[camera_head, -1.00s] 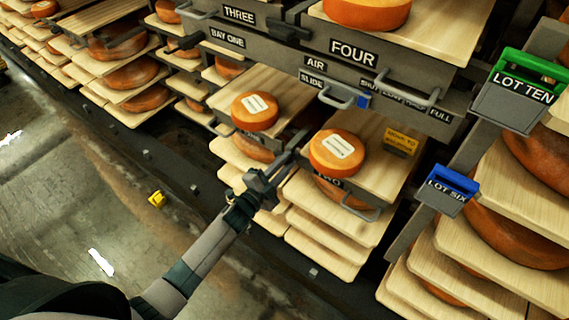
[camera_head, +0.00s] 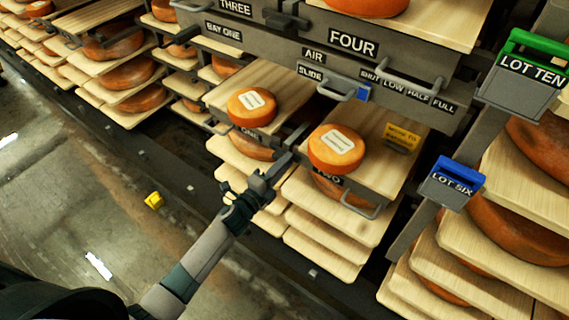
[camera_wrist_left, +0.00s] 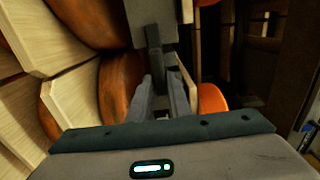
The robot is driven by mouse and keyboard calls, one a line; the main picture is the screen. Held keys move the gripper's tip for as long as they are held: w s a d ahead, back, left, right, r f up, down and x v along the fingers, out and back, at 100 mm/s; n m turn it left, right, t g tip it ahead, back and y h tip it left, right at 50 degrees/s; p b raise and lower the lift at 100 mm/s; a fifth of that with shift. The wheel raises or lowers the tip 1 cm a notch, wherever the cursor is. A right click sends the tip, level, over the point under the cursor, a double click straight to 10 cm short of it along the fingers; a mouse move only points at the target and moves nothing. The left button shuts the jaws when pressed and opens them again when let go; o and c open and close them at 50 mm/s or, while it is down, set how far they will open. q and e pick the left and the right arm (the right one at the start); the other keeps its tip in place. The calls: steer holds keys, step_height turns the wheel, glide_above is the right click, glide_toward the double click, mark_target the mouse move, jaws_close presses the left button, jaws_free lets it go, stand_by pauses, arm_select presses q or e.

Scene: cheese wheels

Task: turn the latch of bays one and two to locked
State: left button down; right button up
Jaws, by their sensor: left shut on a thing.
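Bay one (camera_head: 249,132) and bay two (camera_head: 329,179) are neighbouring low bays, each with an orange labelled cheese wheel on a pale board above its name. A dark latch bar (camera_wrist_left: 153,66) stands between my fingers in the left wrist view. In the head view, my left gripper (camera_head: 276,170) is at the gap between the two bays, at the front of the shelves. Its fingers are shut on the dark latch and cover much of it. I cannot read whether the latch is locked. My right gripper is not in view.
Bay four's metal front (camera_head: 353,44) and a slide handle with a blue block (camera_head: 363,94) overhang above. A wire handle (camera_head: 361,207) sticks out below bay two. The blue LOT SIX tag (camera_head: 452,184) stands at the right. The floor at the left is mostly clear, with a small yellow block (camera_head: 154,200).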

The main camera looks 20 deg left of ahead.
arm_select(q)
steer(key=shift+f, duration=0.1)
steer(key=c, duration=1.7)
jaws_free()
